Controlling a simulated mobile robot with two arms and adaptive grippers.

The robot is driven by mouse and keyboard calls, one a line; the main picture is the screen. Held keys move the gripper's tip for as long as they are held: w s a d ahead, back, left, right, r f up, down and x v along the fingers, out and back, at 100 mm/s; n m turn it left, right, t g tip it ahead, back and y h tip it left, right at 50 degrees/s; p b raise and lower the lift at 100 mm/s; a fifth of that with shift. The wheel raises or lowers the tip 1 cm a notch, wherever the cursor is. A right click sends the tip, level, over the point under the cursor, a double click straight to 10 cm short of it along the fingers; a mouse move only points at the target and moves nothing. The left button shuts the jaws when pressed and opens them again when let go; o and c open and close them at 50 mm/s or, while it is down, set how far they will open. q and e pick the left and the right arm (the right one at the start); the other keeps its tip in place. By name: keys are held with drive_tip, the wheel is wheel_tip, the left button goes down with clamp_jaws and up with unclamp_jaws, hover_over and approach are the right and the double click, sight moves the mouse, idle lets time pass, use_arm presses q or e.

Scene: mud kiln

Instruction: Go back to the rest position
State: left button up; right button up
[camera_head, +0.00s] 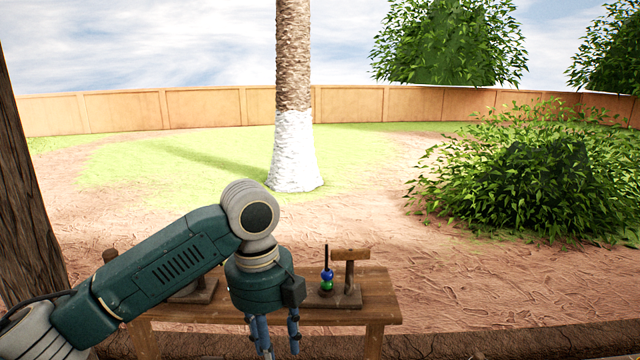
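My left arm comes in from the left, and its gripper (280,350) points down in front of the wooden table (372,313). Its two blue fingers are apart with a gap between them, and I see nothing held there. On the table to the right of the gripper, a wooden stand (349,297) has a thin dark upright rod carrying a blue bead (327,275) above a green bead (326,286). Another wooden stand (205,291) on the table's left side is partly hidden by my arm. My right gripper is not in view.
A dark wooden post (25,190) rises at the left edge. A palm trunk with a white base (294,155) stands beyond the table. A leafy bush (530,180) grows to the right. The dirt ground right of the table is clear.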

use_arm(q)
drive_tip(key=s+d+f+n+t+h, duration=0.1)
drive_tip(key=s+d+f+n+h, duration=0.1)
drive_tip(key=s+d+f+n, duration=0.5)
drive_tip(key=s+f+n+t+h, duration=0.1)
drive_tip(key=s+f+n+h, duration=0.3)
drive_tip(key=f, duration=0.8)
drive_tip(key=s+a+f+n+t+y, duration=0.1)
drive_tip(key=s+a+f+n+y, duration=0.25)
drive_tip(key=s+a+n, duration=0.5)
drive_tip(key=s+a+f+n+t+y, duration=0.1)
drive_tip(key=s+a+f+n+y, duration=0.3)
drive_tip(key=a+n, duration=0.6)
wheel_tip(320, 180, down, 32)
drive_tip(key=s+a+m+g+b, duration=0.1)
drive_tip(key=s+m+g+b, duration=0.15)
drive_tip(key=b, duration=0.35)
drive_tip(key=s+a+f+b, duration=0.1)
drive_tip(key=s+f+b, duration=0.1)
drive_tip(key=s+f, duration=0.7)
drive_tip(key=s+a+f+b, duration=0.2)
drive_tip(key=s+f, duration=0.6)
drive_tip(key=f, duration=0.5)
drive_tip(key=shift+s+n+h+b, duration=0.3)
drive_tip(key=shift+s+h+b, duration=0.05)
drive_tip(key=shift+b, duration=0.4)
drive_tip(key=shift+a+g, duration=0.1)
drive_tip(key=shift+g, duration=0.15)
